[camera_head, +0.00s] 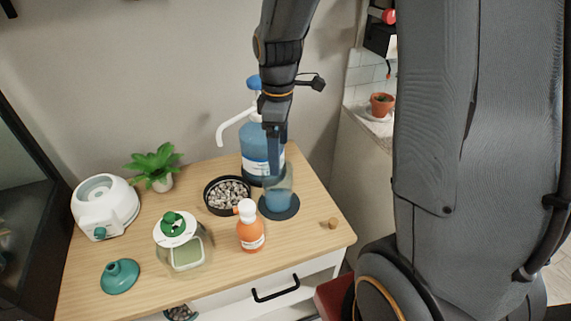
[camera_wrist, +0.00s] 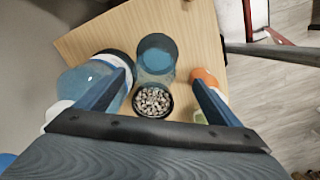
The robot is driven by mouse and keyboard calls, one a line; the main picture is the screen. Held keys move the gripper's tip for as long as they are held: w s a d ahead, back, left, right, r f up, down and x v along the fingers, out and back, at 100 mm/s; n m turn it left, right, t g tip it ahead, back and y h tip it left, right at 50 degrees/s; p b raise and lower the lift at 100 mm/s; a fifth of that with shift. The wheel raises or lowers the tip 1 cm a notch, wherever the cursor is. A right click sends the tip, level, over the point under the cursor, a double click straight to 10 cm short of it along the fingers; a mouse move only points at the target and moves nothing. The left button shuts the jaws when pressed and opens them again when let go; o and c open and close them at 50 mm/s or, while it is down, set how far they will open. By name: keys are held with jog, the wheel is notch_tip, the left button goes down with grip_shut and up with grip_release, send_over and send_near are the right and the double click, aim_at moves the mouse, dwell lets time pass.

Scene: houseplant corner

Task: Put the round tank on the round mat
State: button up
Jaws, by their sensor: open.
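The round tank (camera_head: 277,199) is a clear cylinder with blue in its lower part. It stands upright on the dark blue round mat (camera_head: 293,211), whose rim shows around its base. The tank also shows in the wrist view (camera_wrist: 155,62), with part of the mat (camera_wrist: 158,38) at its far side. My gripper (camera_head: 275,165) is at the tank's upper part in the head view and overlaps it there. In the wrist view my gripper (camera_wrist: 161,76) has its fingers wide apart, with the tank between and beyond them. I see no contact between fingers and tank.
A blue pump bottle (camera_head: 257,165) stands close behind the tank. A dish of pebbles (camera_head: 227,194) and an orange bottle (camera_head: 250,232) are to its left. A small cork (camera_head: 333,223) lies right, near the table edge.

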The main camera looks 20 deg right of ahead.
jog(key=s+m+t, duration=0.1)
jog(key=s+m, duration=1)
jog(key=m, duration=0.1)
